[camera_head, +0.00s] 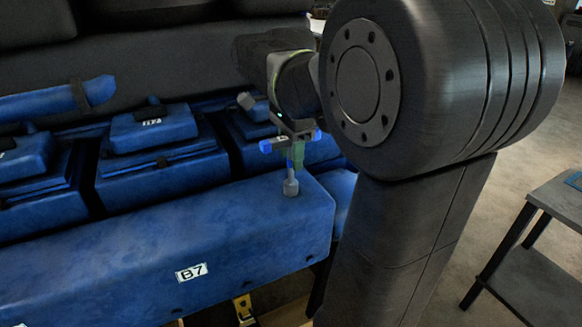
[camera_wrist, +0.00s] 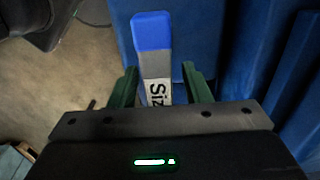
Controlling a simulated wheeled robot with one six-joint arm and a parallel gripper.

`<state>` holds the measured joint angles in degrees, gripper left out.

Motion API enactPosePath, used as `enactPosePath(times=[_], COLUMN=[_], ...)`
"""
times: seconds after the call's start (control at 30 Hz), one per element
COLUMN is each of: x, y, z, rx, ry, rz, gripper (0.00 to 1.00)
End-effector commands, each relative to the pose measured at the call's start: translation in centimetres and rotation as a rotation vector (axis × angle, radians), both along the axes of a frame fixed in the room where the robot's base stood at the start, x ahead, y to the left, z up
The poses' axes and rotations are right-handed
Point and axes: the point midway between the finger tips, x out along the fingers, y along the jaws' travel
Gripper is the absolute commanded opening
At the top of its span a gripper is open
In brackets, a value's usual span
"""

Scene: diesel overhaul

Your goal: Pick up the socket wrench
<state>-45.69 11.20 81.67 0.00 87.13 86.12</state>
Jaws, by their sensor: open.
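The socket wrench shows in the wrist view as a handle (camera_wrist: 152,45) with a blue end and a pale label reading "Siz". It lies between the two green fingers of my gripper (camera_wrist: 157,78), with a small gap visible on each side. In the head view my gripper (camera_head: 293,155) is above the right end of the blue block marked B7. Blue ends of the wrench (camera_head: 266,146) stick out on either side of the fingers. A grey stub (camera_head: 291,187) stands just below, on the block's top; I cannot tell whether it belongs to the wrench. The fingers are open.
The long blue block (camera_head: 130,245) runs along the engine's front. Blue covers (camera_head: 152,128) stand behind it. A dark side table (camera_head: 560,200) is at the right, with open floor (camera_head: 500,185) between. Blue engine parts (camera_wrist: 235,50) fill the wrist view's right side.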

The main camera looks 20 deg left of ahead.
Motion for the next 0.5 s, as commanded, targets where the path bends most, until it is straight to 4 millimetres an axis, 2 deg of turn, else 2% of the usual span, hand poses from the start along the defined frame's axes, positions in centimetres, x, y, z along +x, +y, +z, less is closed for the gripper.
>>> enactPosePath(times=[0.07, 0.2, 0.3, 0.5], x=[0.01, 0.01, 0.01, 0.02], y=[0.01, 0.01, 0.01, 0.01], z=[0.01, 0.02, 0.03, 0.09], rx=[0.000, 0.000, 0.000, 0.001], ry=[0.000, 0.000, 0.000, -0.001], rz=[0.000, 0.000, 0.000, 0.000], gripper=[0.44, 0.16, 0.00, 0.00])
